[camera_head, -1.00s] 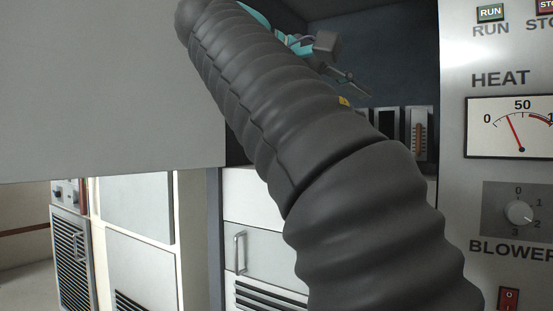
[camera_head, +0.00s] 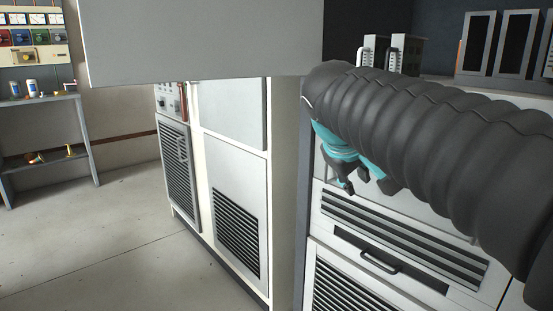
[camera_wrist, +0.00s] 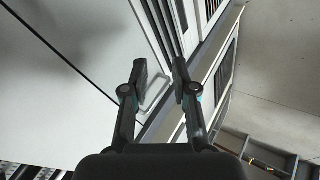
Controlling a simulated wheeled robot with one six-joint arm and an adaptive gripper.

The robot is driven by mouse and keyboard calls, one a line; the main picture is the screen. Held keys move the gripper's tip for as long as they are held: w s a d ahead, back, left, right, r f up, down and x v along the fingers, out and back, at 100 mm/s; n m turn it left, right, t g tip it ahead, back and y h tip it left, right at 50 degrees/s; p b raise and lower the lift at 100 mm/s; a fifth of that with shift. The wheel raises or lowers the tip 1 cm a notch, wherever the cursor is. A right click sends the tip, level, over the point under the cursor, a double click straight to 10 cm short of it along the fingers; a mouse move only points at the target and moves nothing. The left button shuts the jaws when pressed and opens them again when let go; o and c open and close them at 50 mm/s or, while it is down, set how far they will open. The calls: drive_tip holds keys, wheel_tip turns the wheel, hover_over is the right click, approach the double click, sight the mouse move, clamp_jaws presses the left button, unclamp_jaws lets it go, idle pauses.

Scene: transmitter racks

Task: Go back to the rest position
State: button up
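My gripper (camera_wrist: 160,82) is open in the wrist view, with its two dark fingers apart and nothing between them. Beyond the fingers are white cabinet panels and a grey floor. In the head view my gripper (camera_head: 366,184) hangs beneath the end of my black ribbed arm, in front of the white cabinet on the right, and is partly hidden by the arm. My arm reaches in from the right edge. I cannot tell how far the fingers are from the cabinet front.
A vented white cabinet (camera_head: 234,188) stands in the middle. A grey panel (camera_head: 200,45) juts out above it. A drawer handle (camera_head: 380,263) is below my arm. A shelf table (camera_head: 45,160) stands far left. The floor (camera_head: 100,240) at left is clear.

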drive_tip(key=s+d+f+m+g+y+p, duration=0.1)
drive_tip(key=s+f+m+y, duration=0.3)
drive_tip(key=s+f, duration=1.5)
drive_tip(key=shift+s+f+m+p, duration=0.2)
drive_tip(key=shift+s+m+p, duration=0.1)
drive_tip(key=shift+m, duration=0.4)
